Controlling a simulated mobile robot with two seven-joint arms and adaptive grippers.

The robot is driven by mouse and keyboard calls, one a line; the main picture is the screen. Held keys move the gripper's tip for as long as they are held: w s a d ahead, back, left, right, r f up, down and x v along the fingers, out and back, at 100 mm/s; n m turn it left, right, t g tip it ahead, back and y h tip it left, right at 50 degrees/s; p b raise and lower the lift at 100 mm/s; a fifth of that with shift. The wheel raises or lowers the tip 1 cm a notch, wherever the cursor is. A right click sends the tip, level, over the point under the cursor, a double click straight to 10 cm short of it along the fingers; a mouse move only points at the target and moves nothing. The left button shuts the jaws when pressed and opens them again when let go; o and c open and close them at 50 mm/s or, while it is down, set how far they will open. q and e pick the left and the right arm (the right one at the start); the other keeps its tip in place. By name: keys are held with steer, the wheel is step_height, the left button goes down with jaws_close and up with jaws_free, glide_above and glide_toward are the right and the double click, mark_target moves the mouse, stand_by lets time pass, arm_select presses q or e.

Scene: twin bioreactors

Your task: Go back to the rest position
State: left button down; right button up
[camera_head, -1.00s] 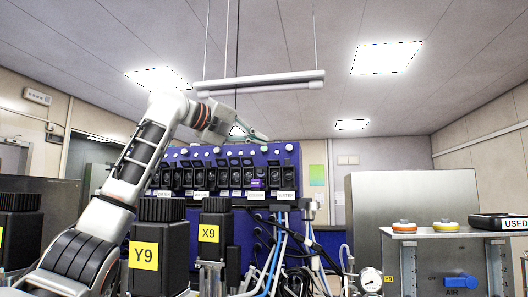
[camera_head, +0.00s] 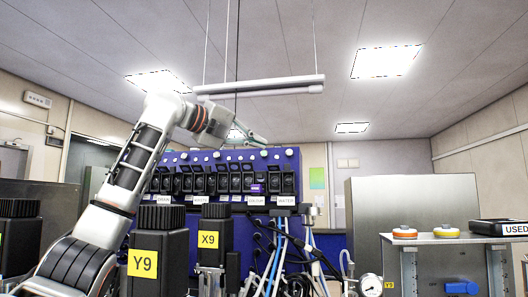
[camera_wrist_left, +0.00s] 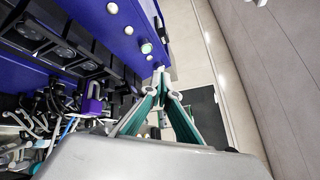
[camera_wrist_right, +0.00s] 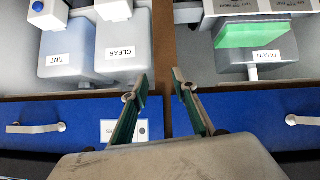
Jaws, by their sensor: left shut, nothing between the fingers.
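My left gripper (camera_head: 250,138) is raised in front of the top edge of the blue panel (camera_head: 290,160) in the head view. Its fingertips meet in the left wrist view (camera_wrist_left: 160,76), with nothing between them. My right gripper shows only in the right wrist view (camera_wrist_right: 161,78). Its fingers are apart and the gap between the tips is empty. It hangs over a bench with bottles marked TINT (camera_wrist_right: 66,48) and CLEAR (camera_wrist_right: 122,45). The right arm is outside the head view.
A purple padlock-like piece (camera_wrist_left: 93,103) sits on the blue panel's row of black switches. Black units marked Y9 (camera_head: 158,235) and X9 (camera_head: 213,228) stand before it. Blue drawers (camera_wrist_right: 75,115) lie below the right gripper. A lamp bar (camera_head: 260,86) hangs above the panel.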

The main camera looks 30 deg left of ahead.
arm_select(q)
steer(key=shift+w+a+f+p, duration=0.1)
steer(key=shift+w+f+p, duration=0.1)
steer(key=shift+w, duration=0.25)
steer(key=shift+w+a+f+p, duration=0.1)
steer(key=shift+w+p, duration=0.1)
steer(key=shift+w, duration=0.35)
steer(key=shift+w+a+f, duration=0.1)
steer(key=shift+w+a, duration=0.05)
steer(key=shift+w, duration=0.15)
steer(key=shift+w+a, duration=0.1)
steer(key=shift+w, duration=0.2)
